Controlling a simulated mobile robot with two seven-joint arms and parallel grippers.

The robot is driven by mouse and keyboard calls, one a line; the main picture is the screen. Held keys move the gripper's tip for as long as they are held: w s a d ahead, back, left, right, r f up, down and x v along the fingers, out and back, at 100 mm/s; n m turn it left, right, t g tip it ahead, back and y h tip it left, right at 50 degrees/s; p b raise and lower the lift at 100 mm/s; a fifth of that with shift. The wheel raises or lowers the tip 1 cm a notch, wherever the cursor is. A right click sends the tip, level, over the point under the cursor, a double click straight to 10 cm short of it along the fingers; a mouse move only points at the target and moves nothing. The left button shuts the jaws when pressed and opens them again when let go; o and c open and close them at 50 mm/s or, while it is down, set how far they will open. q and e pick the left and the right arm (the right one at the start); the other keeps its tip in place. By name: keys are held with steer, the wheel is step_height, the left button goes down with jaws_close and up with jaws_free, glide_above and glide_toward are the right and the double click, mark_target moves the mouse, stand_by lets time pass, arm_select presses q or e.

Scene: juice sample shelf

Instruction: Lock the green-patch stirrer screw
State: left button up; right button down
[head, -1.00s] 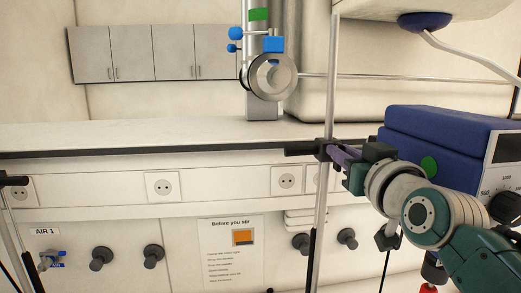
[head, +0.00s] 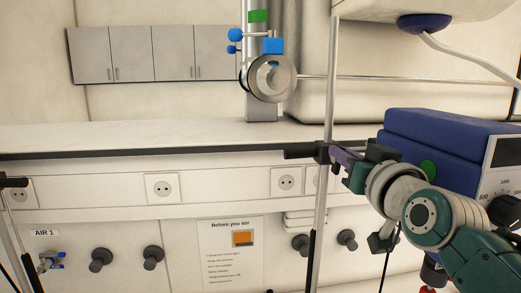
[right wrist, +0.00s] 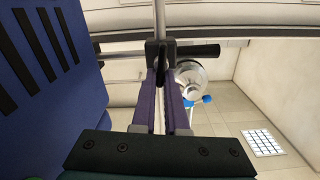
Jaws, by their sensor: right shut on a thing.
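The stirrer is a blue box (head: 428,150) with a round green patch (head: 429,168) on its side, at the right of the head view. A black clamp (head: 322,151) sits on an upright metal rod (head: 329,80) left of it. My right gripper (head: 338,154) has purple fingers that reach the clamp from the right. In the right wrist view, the fingers (right wrist: 162,78) close around a small part at the clamp (right wrist: 157,52). That part, which I take to be the screw, is mostly hidden by the fingers. My left gripper is out of view.
A silver round fitting (head: 270,78) with blue knobs and a green band (head: 259,16) above it stands on a post behind. A long dark bar (head: 150,153) runs along the white bench edge. A printed notice (head: 231,252) hangs below.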

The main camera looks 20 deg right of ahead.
steer(key=shift+d+f+m, duration=0.1)
steer(key=shift+f+m, duration=0.1)
steer(key=shift+m, duration=2.5)
steer(key=shift+d+f+m, duration=0.1)
steer(key=shift+f+m, duration=0.1)
steer(key=shift+m, duration=2.5)
steer(key=shift+d+f+m, duration=0.1)
steer(key=shift+f+m, duration=0.1)
steer(key=shift+m, duration=2.5)
steer(key=shift+r, duration=0.1)
steer(key=c, duration=1.1)
jaws_free()
steer(key=shift+s, duration=0.1)
steer(key=shift+o, duration=1.1)
steer(key=shift+f, duration=0.2)
steer(key=shift+d, duration=0.1)
